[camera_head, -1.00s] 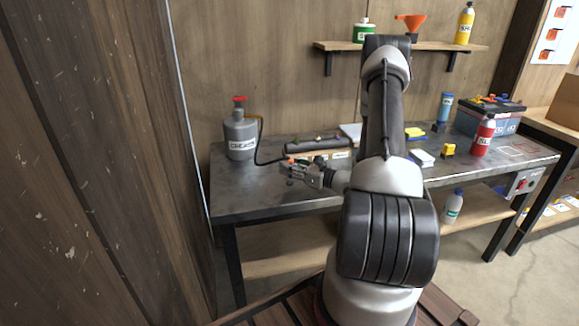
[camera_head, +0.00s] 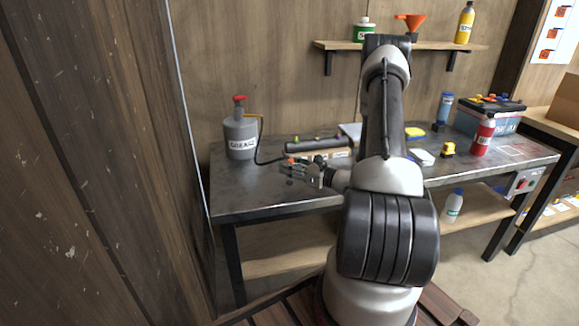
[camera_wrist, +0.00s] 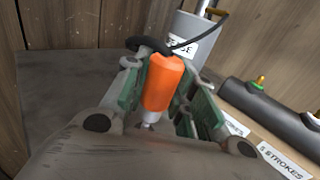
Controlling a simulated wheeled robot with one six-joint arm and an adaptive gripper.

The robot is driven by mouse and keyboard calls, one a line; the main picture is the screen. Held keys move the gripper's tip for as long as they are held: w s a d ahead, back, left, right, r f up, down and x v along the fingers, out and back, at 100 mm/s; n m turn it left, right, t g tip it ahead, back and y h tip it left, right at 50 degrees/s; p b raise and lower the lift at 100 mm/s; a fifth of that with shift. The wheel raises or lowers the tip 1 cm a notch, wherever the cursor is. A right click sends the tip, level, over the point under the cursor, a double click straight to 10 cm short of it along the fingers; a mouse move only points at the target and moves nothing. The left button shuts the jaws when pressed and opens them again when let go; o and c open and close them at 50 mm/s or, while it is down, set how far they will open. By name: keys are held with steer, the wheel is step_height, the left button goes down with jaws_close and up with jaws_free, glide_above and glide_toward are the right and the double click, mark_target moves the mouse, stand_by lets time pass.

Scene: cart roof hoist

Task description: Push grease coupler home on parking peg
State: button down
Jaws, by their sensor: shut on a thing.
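The grease coupler (camera_wrist: 164,82) is an orange cylinder with a pale metal tip, seen in the wrist view between the green-padded fingers of my gripper (camera_wrist: 165,100). My gripper is shut on it, and a black hose runs from its far end. In the head view my gripper (camera_head: 294,170) is low over the front left of the workbench, and the coupler is too small there to make out well. The grey grease canister (camera_head: 240,137) with a red top stands at the back left and also shows in the wrist view (camera_wrist: 190,38). I cannot make out the parking peg.
A dark bar with fittings (camera_head: 318,143) lies behind my gripper, with a labelled strip (camera_wrist: 275,155) before it. The bench (camera_head: 245,195) is clear at its front left. A red bottle (camera_head: 483,136) and a battery (camera_head: 490,115) stand at the right.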

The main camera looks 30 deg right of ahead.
steer(key=shift+f, duration=1.35)
steer(key=c, duration=1.1)
jaws_free()
steer(key=shift+s, duration=0.1)
steer(key=v, duration=1.1)
steer(key=shift+s+d, duration=0.2)
steer(key=shift+s, duration=0.15)
steer(key=shift+r, duration=0.1)
